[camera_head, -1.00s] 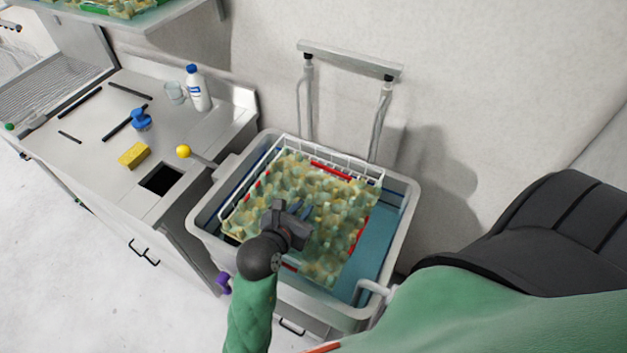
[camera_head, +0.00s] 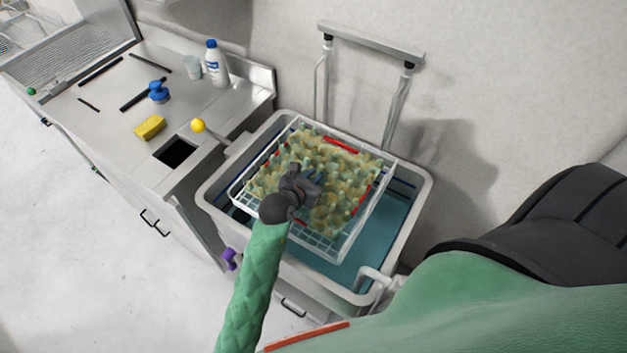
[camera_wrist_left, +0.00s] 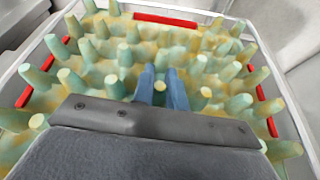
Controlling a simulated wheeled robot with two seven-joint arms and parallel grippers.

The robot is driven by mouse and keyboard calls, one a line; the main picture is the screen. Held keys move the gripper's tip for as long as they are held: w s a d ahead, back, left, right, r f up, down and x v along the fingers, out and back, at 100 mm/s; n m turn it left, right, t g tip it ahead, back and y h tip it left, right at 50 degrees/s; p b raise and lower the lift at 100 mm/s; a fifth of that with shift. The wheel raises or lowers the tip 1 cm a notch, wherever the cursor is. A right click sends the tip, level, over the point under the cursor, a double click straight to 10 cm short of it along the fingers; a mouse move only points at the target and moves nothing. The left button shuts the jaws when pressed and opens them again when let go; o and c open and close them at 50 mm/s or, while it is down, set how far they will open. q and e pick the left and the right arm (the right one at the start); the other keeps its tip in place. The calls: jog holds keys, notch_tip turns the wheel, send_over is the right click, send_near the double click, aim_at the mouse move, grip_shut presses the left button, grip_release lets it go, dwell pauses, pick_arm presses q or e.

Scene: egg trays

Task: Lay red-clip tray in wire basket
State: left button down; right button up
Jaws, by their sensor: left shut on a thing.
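The red-clip tray (camera_head: 345,172) is yellow-green with rows of pegs and red clips along its edges. It lies flat within the rim of the white wire basket (camera_head: 378,205), which sits in a grey tub. My left gripper (camera_head: 312,180) is over the tray's middle, its blue fingers shut on one of the pegs. In the left wrist view the fingers (camera_wrist_left: 162,88) close around a peg, with the tray (camera_wrist_left: 215,62) filling the picture and red clips on three sides. Whether the tray's underside touches the basket floor is hidden. My right gripper is not in view.
The grey tub (camera_head: 425,190) holds blue water (camera_head: 385,235) to the right of the basket. A metal handle frame (camera_head: 370,42) rises behind it. The counter at left bears a yellow sponge (camera_head: 150,127), a blue-topped pump (camera_head: 158,92), a bottle (camera_head: 215,65) and a cup (camera_head: 192,67).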

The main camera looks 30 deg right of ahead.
pick_arm(q)
notch_tip(320, 180, down, 2)
jog(key=shift+f+b, duration=0.1)
jog(key=shift+b, duration=0.65)
jog(key=c, duration=1.4)
grip_release()
jog(key=shift+c, duration=0.2)
jog(key=shift+o, duration=0.2)
jog(key=shift+s+a+r+p, duration=0.1)
jog(key=shift+a+r+p, duration=0.15)
jog(key=shift+p, duration=0.1)
jog(key=p+v, duration=0.1)
jog(key=v, duration=0.1)
jog(key=shift+s+a+r+p, duration=0.15)
jog(key=shift+a+r+p, duration=0.1)
jog(key=shift+p, duration=0.1)
jog(key=v, duration=0.8)
jog(key=shift+s+a+f, duration=0.1)
jog(key=shift+s+a, duration=0.15)
jog(key=shift+a, duration=0.05)
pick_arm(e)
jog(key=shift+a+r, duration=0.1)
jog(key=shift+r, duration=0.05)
